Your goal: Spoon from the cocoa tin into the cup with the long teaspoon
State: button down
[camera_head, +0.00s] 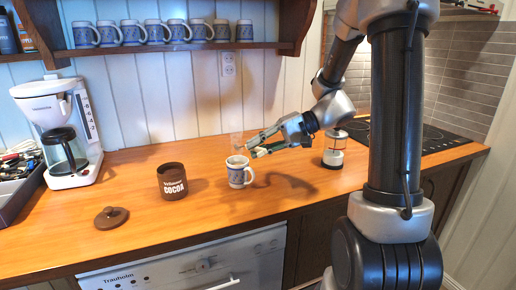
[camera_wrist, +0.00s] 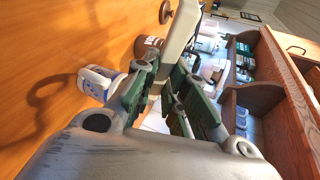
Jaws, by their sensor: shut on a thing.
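The blue-and-white patterned cup (camera_head: 237,177) stands upright on the wooden counter; in the wrist view it is beside my left finger (camera_wrist: 93,86). The brown cocoa tin (camera_head: 172,184) stands open to its left; part of it shows in the wrist view (camera_wrist: 148,47). Its lid (camera_head: 111,218) lies on the counter. My gripper (camera_head: 257,146) is just above and right of the cup's rim; its green-padded fingers fill the wrist view (camera_wrist: 168,100). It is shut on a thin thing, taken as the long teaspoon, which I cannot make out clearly. Its bowl is not visible.
A glass press (camera_head: 333,150) stands right of the cup, close under my arm. A white coffee maker (camera_head: 60,130) and a utensil tray (camera_head: 20,190) are at the left. Several mugs line the shelf (camera_head: 180,47) above. The counter's front middle is clear.

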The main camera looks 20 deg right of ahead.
jog(key=n+h, duration=0.1)
jog(key=r+n+h, duration=0.1)
jog(key=h, duration=0.1)
jog(key=a+r+h, duration=0.1)
jog(key=shift+r+n+h, duration=0.1)
jog(key=shift+n+h, duration=0.3)
jog(key=shift+s+r+n+h, duration=0.1)
jog(key=shift+r+n+h, duration=0.1)
jog(key=shift+h, duration=0.3)
jog(key=shift+r+n+h, duration=0.1)
jog(key=shift+n+h, duration=0.1)
jog(key=shift+h, duration=0.3)
dwell(0.4)
